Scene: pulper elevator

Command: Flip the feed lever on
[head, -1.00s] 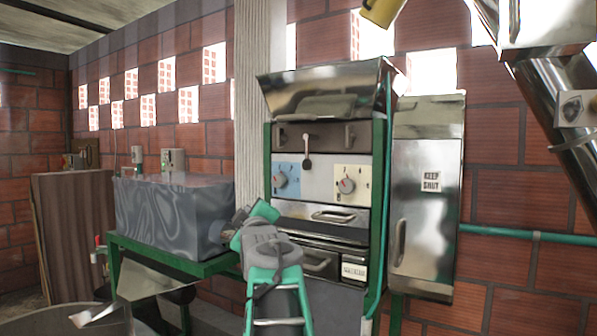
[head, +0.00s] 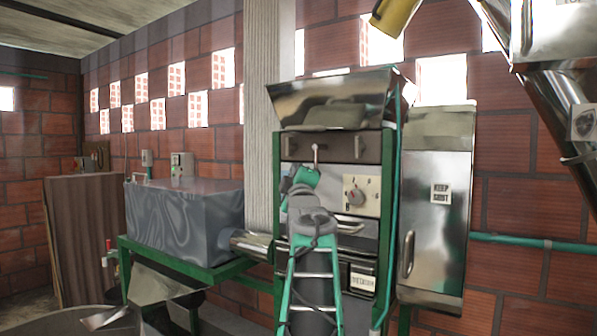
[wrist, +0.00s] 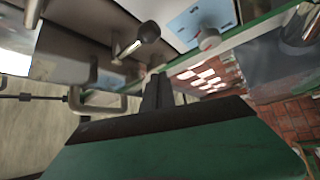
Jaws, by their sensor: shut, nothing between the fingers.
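The feed lever is a short metal shaft with a dark round knob; in the wrist view its knob (wrist: 149,33) is clear, at the upper middle. In the head view only the lever's upper shaft (head: 316,153) shows below its pivot, and my gripper hides the lower part. My gripper (head: 302,178) is raised in front of the machine's panel, just below the lever. In the wrist view the dark fingers of my gripper (wrist: 157,88) are together and empty, close to the knob but with a visible gap in the picture. I cannot tell the depth between them.
A dial on a cream plate (head: 356,197) sits right of my arm. A steel hopper (head: 335,105) overhangs the panel. A grey cabinet (head: 432,215) stands to the right, and a metal box (head: 185,220) on a green stand to the left. A handle (wrist: 97,107) is near the fingers.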

